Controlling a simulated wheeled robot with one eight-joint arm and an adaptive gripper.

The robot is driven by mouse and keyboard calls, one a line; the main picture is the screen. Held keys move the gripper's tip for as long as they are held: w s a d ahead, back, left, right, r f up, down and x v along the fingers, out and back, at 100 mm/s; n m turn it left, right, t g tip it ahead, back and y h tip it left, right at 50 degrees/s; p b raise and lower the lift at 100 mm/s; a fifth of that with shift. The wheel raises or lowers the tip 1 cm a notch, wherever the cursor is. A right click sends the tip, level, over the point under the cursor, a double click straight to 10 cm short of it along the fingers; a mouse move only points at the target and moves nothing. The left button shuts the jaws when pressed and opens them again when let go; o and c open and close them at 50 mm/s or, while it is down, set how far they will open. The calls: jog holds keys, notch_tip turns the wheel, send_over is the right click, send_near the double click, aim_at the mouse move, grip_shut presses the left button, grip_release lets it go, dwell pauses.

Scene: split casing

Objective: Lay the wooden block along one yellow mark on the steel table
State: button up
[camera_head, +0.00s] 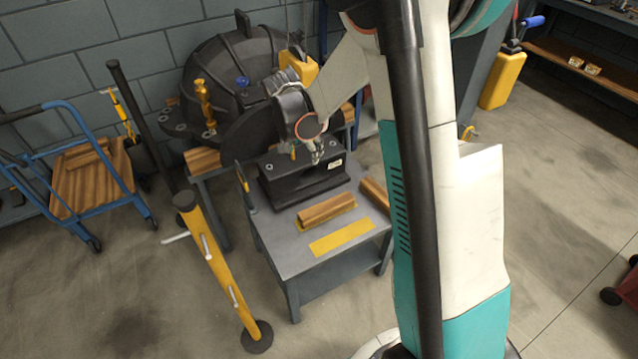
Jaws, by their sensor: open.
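The steel table (277,246) stands in the middle of the view. One wooden block (327,207) lies along a yellow mark, whose edge (305,229) shows beneath it. A second yellow mark (341,238) in front of it is bare. Another wooden block (375,194) lies at the table's right side, partly hidden by my arm. My gripper (316,155) is small in view, above the black casing piece on the table, behind the blocks. It is open, and I see nothing between its fingers.
A black casing piece (290,188) fills the back of the table. A large dark casing (220,85) stands behind on wooden supports. A yellow post (219,262) stands left of the table. A blue cart (110,205) with wood is at the far left.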

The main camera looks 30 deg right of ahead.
jog(key=s+a+r+n+t+y, duration=0.1)
jog(key=s+a+r+n, duration=0.2)
jog(key=s+r, duration=0.35)
jog(key=s+a+r+n+t+y, duration=0.1)
jog(key=s+a+r+n, duration=0.15)
jog(key=s+r, duration=0.45)
jog(key=s+a+r+n+t, duration=0.1)
jog(key=s+a+n, duration=0.1)
jog(key=s, duration=0.5)
jog(key=s+a+r+n+t+y, duration=0.1)
jog(key=s+a+r+n, duration=0.1)
jog(key=s+n, duration=0.2)
jog(key=shift+s+t, duration=0.3)
jog(key=shift+s, duration=1.4)
jog(key=shift+a, duration=0.1)
